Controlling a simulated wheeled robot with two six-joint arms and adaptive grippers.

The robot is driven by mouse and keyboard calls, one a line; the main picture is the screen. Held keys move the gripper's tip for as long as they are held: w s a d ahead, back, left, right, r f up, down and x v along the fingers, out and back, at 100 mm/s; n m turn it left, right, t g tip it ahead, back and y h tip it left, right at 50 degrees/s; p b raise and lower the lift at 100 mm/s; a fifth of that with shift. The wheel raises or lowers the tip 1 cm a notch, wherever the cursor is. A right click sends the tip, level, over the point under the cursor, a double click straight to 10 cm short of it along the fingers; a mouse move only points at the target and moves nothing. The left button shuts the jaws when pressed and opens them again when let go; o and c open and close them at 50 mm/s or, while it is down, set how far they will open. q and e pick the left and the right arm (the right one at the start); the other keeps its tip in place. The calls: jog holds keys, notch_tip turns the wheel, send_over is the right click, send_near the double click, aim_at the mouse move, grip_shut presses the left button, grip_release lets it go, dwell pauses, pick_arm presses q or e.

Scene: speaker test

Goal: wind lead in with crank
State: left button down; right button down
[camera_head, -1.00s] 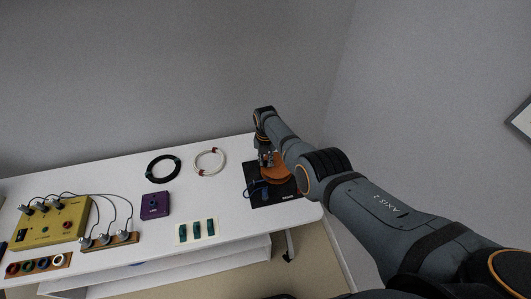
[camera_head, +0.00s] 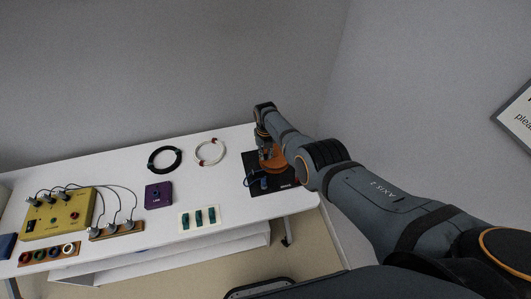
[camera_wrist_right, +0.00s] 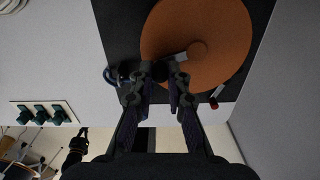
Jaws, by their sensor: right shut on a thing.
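An orange-brown round reel (camera_head: 280,163) lies on a black mat (camera_head: 284,182) at the table's right end. In the right wrist view the reel (camera_wrist_right: 225,25) has a round hub and a short grey crank arm (camera_wrist_right: 173,57). My right gripper (camera_wrist_right: 162,72) is shut at the outer end of this arm; its fingers hide the crank's grip. It also shows over the reel in the head view (camera_head: 266,153). A blue lead (camera_wrist_right: 111,76) loops at the reel's left edge. A red plug (camera_wrist_right: 213,103) lies at its near edge. A dark shape, probably my left gripper (camera_wrist_right: 79,141), hangs low left, too small to judge.
A black cable ring (camera_head: 164,158) and a white one (camera_head: 210,152) lie left of the reel. A purple box (camera_head: 158,195), a pale plate with green parts (camera_head: 198,217) and a yellow panel with leads (camera_head: 60,218) stand further left. A grey wall is behind.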

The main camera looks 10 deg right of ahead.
jog(key=c, duration=1.3)
grip_release()
jog(key=shift+w+r, duration=0.1)
jog(key=shift+r, duration=0.4)
notch_tip(320, 180, up, 11)
